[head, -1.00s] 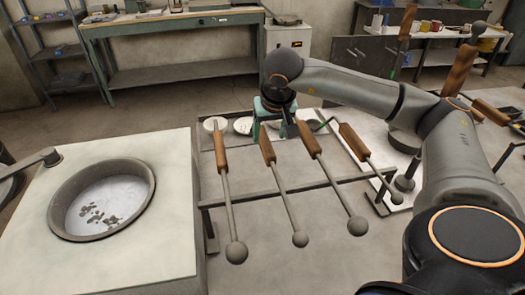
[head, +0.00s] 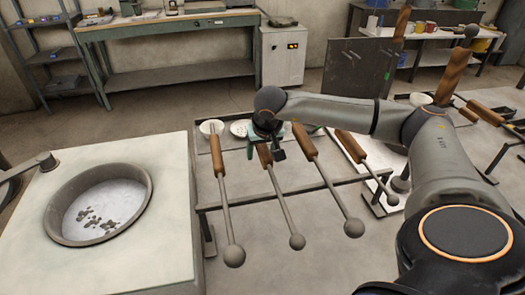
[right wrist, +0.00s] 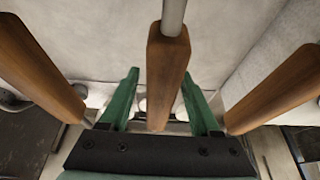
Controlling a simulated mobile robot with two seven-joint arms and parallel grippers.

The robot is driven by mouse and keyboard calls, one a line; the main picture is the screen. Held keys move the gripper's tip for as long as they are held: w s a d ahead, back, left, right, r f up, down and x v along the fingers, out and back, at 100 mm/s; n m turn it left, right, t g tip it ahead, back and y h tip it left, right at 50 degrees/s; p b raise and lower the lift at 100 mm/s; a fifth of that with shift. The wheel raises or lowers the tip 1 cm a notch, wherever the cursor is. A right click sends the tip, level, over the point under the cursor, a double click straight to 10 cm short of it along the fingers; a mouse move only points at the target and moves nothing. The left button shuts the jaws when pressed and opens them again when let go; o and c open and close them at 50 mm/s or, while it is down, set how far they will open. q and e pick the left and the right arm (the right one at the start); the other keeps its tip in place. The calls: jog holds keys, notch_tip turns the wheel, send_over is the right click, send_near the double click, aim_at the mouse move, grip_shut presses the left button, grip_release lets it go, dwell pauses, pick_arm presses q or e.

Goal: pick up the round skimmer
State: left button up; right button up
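Several long tools with wooden handles and grey ball ends lean side by side on a metal rack. A pale, holed round head (head: 239,129) behind the rack looks like the round skimmer's; I cannot clearly trace which handle it joins. My right gripper (head: 264,152) is at the second handle from the left (head: 265,158) and partly hides it. In the right wrist view, the green fingers (right wrist: 158,101) are spread, with a wooden handle (right wrist: 165,75) between them in the picture and a gap on both sides.
Neighbouring handles flank the gripper closely, on the left (right wrist: 38,68) and right (right wrist: 280,90). The rack bar (head: 300,189) runs under the rods. A white bowl (head: 208,129) sits behind the rack. A round pot (head: 60,232) is set in a pale block on the left.

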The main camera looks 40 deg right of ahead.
grip_shut()
dwell(1.1)
jog(key=shift+r, duration=0.15)
